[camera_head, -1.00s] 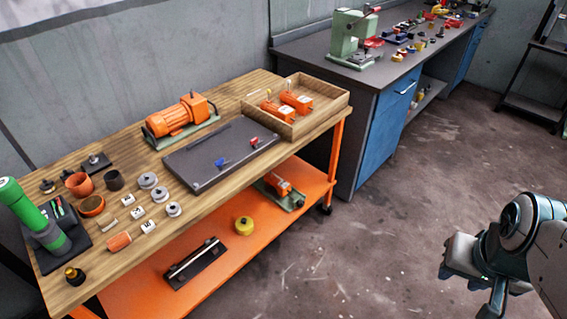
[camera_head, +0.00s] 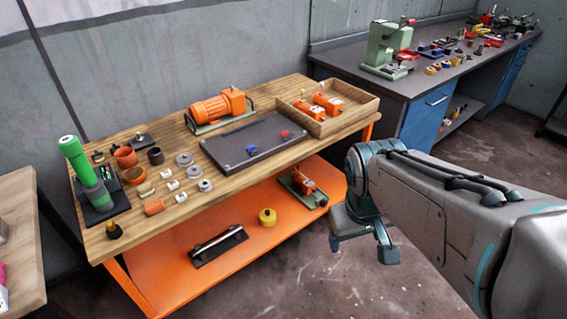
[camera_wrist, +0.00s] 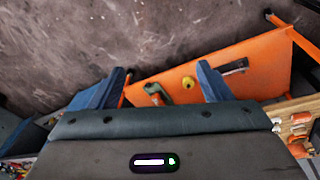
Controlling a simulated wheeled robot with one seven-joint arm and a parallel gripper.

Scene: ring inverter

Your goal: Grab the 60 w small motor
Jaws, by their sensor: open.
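Two small orange motors lie side by side in a wooden tray (camera_head: 349,121) at the table's back right: a left one (camera_head: 309,108) and a right one (camera_head: 329,104). A larger orange motor (camera_head: 217,106) on a green base stands left of the tray. Another small orange motor (camera_head: 303,181) on a green base sits on the lower shelf. I cannot read any wattage. My gripper (camera_head: 362,248) is open and empty over the floor, in front of and right of the table. Its two blue fingers (camera_wrist: 162,75) are spread in the wrist view.
A dark board (camera_head: 257,145) lies before the large motor. The orange lower shelf (camera_head: 250,250) holds a yellow round part (camera_head: 267,217) and a black bar (camera_head: 217,245); the shelf also shows in the wrist view (camera_wrist: 262,82). A blue-fronted bench (camera_head: 430,115) stands right. Small parts fill the table's left.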

